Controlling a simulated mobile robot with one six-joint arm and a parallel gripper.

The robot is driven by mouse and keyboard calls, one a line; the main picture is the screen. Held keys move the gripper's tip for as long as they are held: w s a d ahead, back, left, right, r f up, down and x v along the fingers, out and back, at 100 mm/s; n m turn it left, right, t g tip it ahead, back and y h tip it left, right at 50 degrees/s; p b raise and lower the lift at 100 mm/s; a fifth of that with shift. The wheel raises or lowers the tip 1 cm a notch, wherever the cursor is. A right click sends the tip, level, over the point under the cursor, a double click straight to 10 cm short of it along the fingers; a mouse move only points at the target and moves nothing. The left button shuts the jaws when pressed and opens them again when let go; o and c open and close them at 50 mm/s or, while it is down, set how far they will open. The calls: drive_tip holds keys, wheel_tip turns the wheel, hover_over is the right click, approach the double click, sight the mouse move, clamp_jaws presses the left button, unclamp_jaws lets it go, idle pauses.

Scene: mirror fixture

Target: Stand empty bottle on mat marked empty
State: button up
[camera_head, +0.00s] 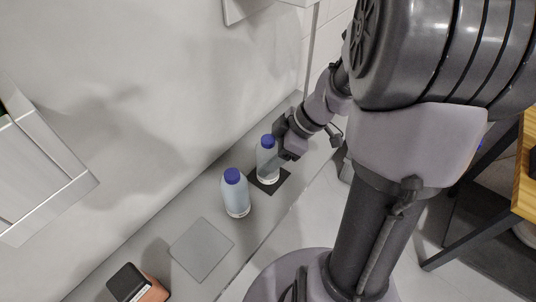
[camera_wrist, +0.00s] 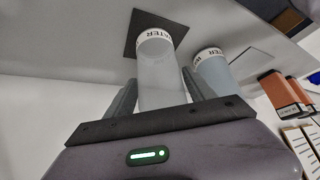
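The clear, pale bottle (camera_head: 267,158) with a blue cap is upright over the dark square mat (camera_head: 283,177); whether its base touches the mat is hard to tell. My gripper (camera_head: 284,145) is at its upper part, from the right. In the wrist view, my gripper (camera_wrist: 160,92) has a finger against each side of this bottle (camera_wrist: 160,75), whose far end overlaps the dark mat (camera_wrist: 146,21). A bluish, fuller-looking bottle (camera_head: 236,194) stands beside it to the left; the wrist view shows it too (camera_wrist: 213,73). No mat marking is readable.
A light grey square mat (camera_head: 201,249) lies bare on the ledge. An orange and black box (camera_head: 138,284) stands at the ledge's near end. The wall (camera_head: 150,120) runs close behind the bottles. A wooden-topped table (camera_head: 525,165) is at far right.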

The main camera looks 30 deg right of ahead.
drive_tip(key=shift+o, duration=0.6)
drive_tip(key=shift+r, duration=0.1)
